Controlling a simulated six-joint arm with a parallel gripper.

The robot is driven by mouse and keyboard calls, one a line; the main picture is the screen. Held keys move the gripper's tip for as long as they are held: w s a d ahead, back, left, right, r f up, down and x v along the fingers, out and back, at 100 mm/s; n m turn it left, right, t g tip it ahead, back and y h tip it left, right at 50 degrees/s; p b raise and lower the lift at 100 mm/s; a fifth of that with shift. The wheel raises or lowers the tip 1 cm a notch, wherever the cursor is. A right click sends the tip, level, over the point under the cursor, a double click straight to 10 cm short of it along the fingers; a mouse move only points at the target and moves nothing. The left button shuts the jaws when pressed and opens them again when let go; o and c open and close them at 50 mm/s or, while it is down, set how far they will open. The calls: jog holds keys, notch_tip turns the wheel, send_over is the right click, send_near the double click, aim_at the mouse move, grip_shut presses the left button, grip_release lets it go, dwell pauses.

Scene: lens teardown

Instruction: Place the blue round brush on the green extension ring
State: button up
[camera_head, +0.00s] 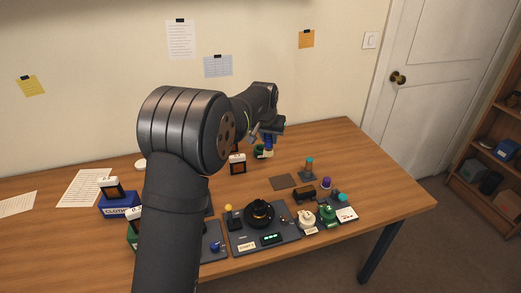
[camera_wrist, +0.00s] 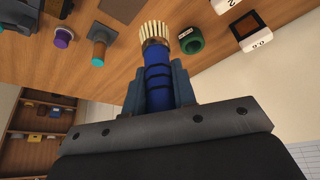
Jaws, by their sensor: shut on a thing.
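The blue round brush (camera_wrist: 158,75) has a dark blue banded handle, a metal collar and cream bristles. My gripper (camera_wrist: 158,90) is shut on its handle, with a finger on each side. The bristles point away from the gripper toward the tabletop. The green extension ring (camera_wrist: 191,41) lies on the table, just right of the bristles in the wrist view; the two appear apart there. In the head view, the brush (camera_head: 268,138) hangs under my gripper (camera_head: 269,130) at the back of the table, close to the green ring (camera_head: 259,154), which is partly hidden. The exact height gap cannot be told.
A black-framed block with a white label (camera_head: 237,164) stands left of the ring.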

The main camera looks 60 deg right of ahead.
jog(key=s+d+r+m, duration=0.1)
jog(key=s+d, duration=0.1)
jog(key=d, duration=0.8)
send_over(261, 148)
jog(key=shift+m+g, duration=0.3)
jog(key=shift+f, duration=5.3)
jog(key=o, duration=1)
jog(key=shift+f, duration=0.15)
jog(key=shift+v, duration=0.8)
jog(key=v, duration=1)
jog(key=shift+a+r, duration=0.15)
jog(key=shift+r, duration=0.25)
